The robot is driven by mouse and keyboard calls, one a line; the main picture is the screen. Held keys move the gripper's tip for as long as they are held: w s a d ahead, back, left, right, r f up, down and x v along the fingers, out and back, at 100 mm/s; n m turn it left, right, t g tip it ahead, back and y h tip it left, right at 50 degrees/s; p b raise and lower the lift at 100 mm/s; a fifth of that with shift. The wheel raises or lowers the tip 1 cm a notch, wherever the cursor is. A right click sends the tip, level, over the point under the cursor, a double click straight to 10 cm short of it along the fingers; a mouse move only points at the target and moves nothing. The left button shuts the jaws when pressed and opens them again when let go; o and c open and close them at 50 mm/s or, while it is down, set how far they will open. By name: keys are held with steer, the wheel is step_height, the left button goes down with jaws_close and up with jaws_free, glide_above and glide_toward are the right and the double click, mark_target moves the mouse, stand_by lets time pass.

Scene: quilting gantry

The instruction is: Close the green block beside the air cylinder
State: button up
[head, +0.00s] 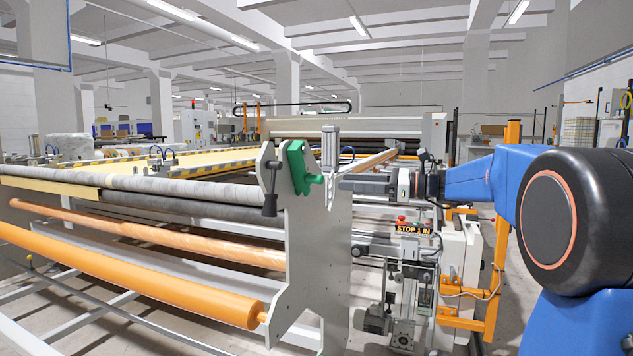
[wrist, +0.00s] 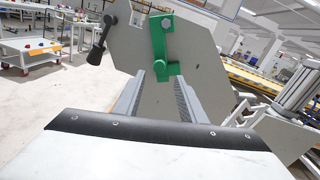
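The green block (head: 297,166) is mounted at the top of a grey side plate (head: 318,240), close left of the upright air cylinder (head: 329,148). In the wrist view the green block (wrist: 161,42) is straight ahead, an upright bar with a short foot at its lower end. My gripper (head: 345,181) reaches in from the right, behind the cylinder. In the wrist view my gripper (wrist: 160,82) is open, its two ridged fingers apart with nothing held. The block's foot shows between the fingertips; I cannot tell whether they touch. The cylinder (wrist: 299,88) is at the right there.
A black clamp lever (head: 270,188) hangs on the plate left of the block. Long rollers, including an orange one (head: 150,275), run left from the plate. A STOP 1 IN sign (head: 413,229) and machine parts sit below my arm. Open floor (wrist: 40,110) shows at left in the wrist view.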

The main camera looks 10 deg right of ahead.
mark_target(323, 181)
steer(key=x, duration=1)
steer(key=shift+w+a, duration=0.1)
jaws_close()
